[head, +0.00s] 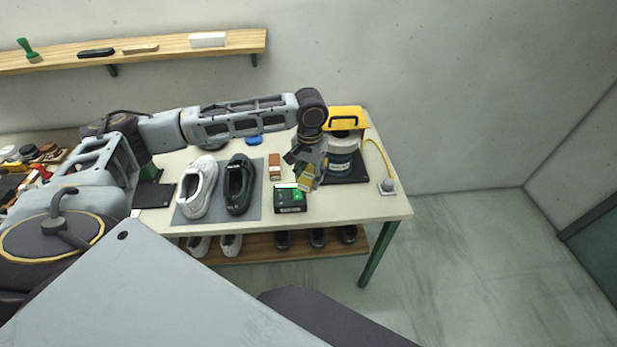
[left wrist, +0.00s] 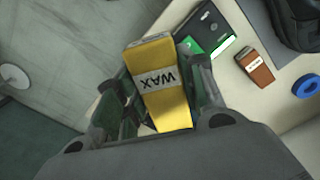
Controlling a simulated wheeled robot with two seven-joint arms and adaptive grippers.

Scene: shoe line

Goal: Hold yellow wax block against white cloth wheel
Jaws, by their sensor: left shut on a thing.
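The yellow wax block (left wrist: 160,90), with a pale label reading WAX, is held between the fingers of my left gripper (left wrist: 160,105). In the head view the block (head: 305,182) shows just below my left gripper (head: 308,174), over the right part of the table. The white rounded part that looks like the cloth wheel (head: 344,144) sits above a dark blue labelled body, right beside the gripper. The gripper partly hides it. I cannot tell whether the block touches it. The wheel is not clearly seen in the left wrist view. My right gripper is not in view.
A white shoe (head: 198,187) and a black shoe (head: 239,184) lie on a grey mat. A yellow handled part (head: 345,116) stands behind. A yellow cable (head: 379,155) runs at right.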

